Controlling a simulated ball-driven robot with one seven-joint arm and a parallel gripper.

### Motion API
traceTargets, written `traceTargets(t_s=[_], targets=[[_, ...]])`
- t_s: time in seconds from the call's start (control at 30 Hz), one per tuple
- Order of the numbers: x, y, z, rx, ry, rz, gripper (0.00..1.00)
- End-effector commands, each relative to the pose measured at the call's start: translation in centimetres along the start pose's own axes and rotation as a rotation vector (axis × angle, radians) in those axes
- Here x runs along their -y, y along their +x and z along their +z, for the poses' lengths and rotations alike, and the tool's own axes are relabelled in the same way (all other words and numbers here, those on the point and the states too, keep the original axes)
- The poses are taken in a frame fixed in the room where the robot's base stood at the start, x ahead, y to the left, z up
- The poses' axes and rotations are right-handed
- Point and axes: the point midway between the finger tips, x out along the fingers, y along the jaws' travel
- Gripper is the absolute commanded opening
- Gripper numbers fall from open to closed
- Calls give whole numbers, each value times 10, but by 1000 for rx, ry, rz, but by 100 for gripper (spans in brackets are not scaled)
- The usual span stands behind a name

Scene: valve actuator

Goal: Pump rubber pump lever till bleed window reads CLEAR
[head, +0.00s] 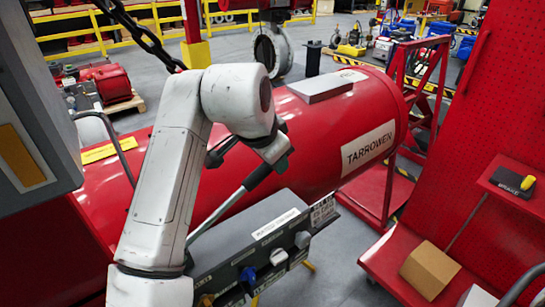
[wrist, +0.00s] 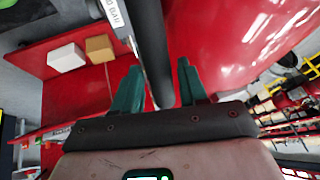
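The pump lever (head: 215,213) is a grey rod with a dark grip (head: 257,177), rising at a slant behind a grey box unit (head: 240,232) with a labelled top. My gripper (head: 275,160) is at the lever's upper end. In the wrist view my gripper's green fingers (wrist: 158,82) stand apart on either side of the dark lever grip (wrist: 152,45). A gap shows beside the grip, so the fingers look open around it. I cannot make out a bleed window or any CLEAR reading. My white arm hides part of the lever's lower end.
A large red TARROWEN cylinder (head: 350,120) lies behind the lever. Knobs, one blue (head: 278,256), line the unit's dark front panel. A red cart (head: 470,250) at right carries a cardboard box (head: 430,270). A chain (head: 140,32) hangs upper left.

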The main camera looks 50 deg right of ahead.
Motion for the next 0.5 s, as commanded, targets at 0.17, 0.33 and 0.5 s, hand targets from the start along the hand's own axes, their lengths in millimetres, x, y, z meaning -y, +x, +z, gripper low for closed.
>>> traceTargets(t_s=[0.17,0.33,0.5], targets=[[-1,1,0,1,0,2,54],[-1,1,0,2,0,3,54],[0,-11,1,2,1,2,54]])
